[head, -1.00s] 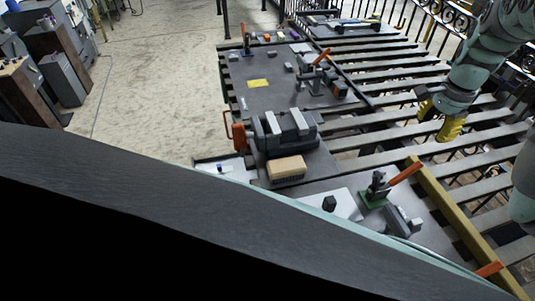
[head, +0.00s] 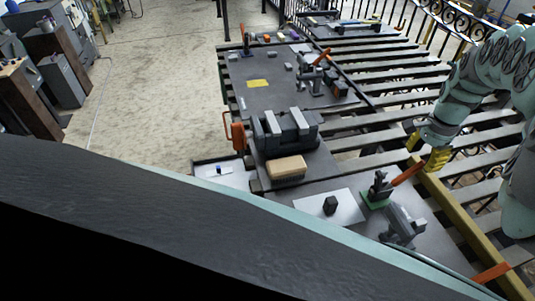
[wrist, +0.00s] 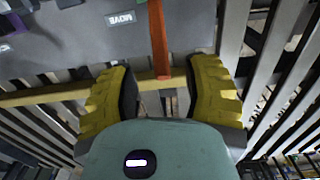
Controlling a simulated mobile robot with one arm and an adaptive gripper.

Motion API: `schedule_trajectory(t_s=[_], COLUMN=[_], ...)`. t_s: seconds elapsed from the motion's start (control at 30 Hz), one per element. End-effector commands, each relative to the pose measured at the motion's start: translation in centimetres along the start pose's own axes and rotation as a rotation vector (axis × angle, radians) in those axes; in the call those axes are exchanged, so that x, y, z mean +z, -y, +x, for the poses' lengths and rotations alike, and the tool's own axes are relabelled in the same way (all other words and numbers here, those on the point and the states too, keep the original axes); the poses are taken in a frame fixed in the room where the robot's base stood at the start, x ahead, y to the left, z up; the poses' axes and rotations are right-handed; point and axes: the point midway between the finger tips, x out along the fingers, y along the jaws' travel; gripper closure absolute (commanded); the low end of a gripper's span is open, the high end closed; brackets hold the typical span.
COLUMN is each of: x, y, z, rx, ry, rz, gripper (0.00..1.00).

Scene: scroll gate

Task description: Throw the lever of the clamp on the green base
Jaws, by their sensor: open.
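The clamp (head: 379,187) stands on a green base (head: 373,203) on the near panel, at right of centre in the head view. Its orange lever (head: 407,173) slants up and right toward the yellow rail. My gripper (head: 426,149) is open just beyond the lever's free end. In the wrist view, an orange bar (wrist: 158,38), apparently this lever, runs down from the top edge. Its end lies between the spread yellow fingers of my gripper (wrist: 160,80), with gaps on both sides. The clamp body and green base are not clear in the wrist view.
A yellow rail (head: 452,205) runs along the panel's right edge, with an orange piece (head: 491,272) across it. A grey clamp-like device (head: 403,226) stands close by. A vise (head: 286,130) and tan block (head: 287,167) sit farther left. Slats with gaps lie at right.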

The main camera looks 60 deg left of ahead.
Motion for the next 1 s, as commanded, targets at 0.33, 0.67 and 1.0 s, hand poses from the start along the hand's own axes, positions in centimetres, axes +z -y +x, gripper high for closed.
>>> schedule_trajectory(t_s=[0.33,0.67,1.0], x=[0.2,0.2,0.1], y=[0.4,0.2,0.2], z=[3.1,6.1,6.8], rx=[-0.005,-0.002,0.0], ry=[0.0,-0.002,-0.003], rz=[-0.005,-0.005,-0.004], gripper=[0.52,0.52,0.52])
